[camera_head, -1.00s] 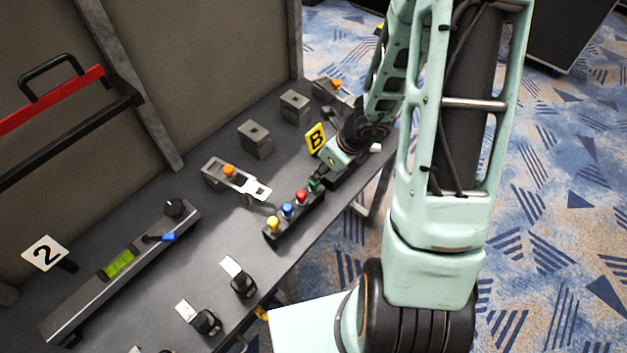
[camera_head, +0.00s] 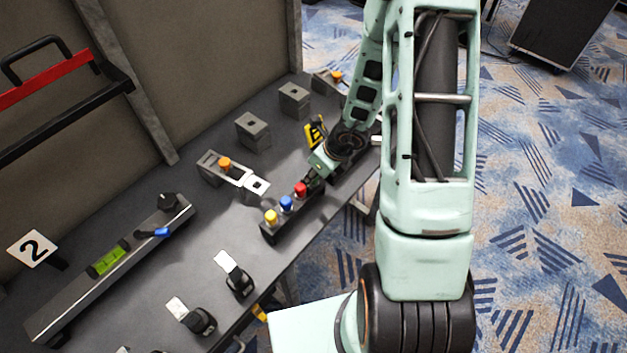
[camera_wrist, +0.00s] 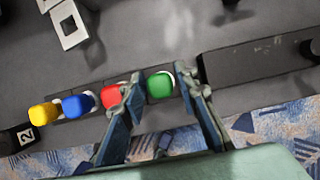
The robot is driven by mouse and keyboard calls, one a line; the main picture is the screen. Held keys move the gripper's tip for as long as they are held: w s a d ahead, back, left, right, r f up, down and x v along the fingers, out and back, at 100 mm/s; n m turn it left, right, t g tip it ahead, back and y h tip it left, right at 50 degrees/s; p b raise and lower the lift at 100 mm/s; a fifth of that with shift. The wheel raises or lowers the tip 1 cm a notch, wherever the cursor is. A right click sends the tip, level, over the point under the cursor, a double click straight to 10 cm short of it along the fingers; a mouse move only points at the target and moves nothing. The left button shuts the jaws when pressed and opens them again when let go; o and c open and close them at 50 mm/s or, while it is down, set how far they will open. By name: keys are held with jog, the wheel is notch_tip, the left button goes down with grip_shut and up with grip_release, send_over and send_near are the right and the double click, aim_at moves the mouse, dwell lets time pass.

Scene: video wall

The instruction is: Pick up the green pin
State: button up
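The green pin (camera_wrist: 160,86) has a rounded square top and stands in a dark pin block at the right end of a row. In the wrist view it lies between the tips of my gripper (camera_wrist: 156,84), whose two fingers are apart. The left finger is between the green pin and the red pin (camera_wrist: 112,97) and overlaps the red one. In the head view my gripper (camera_head: 312,177) is over the green pin's end of the row and hides the green pin. I cannot tell whether a finger touches it.
The blue pin (camera_head: 286,203) and yellow pin (camera_head: 271,217) stand in the same block (camera_head: 268,236). A dark bar (camera_wrist: 250,62) lies right of the green pin in the wrist view. A bracket with an orange knob (camera_head: 224,164) is behind the row.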

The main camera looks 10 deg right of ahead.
grip_shut()
jog(key=shift+r, duration=0.1)
notch_tip(320, 180, up, 8)
jog(key=p, duration=0.5)
jog(key=shift+r+p, duration=0.1)
jog(key=shift+p, duration=0.2)
jog(key=shift+r, duration=0.85)
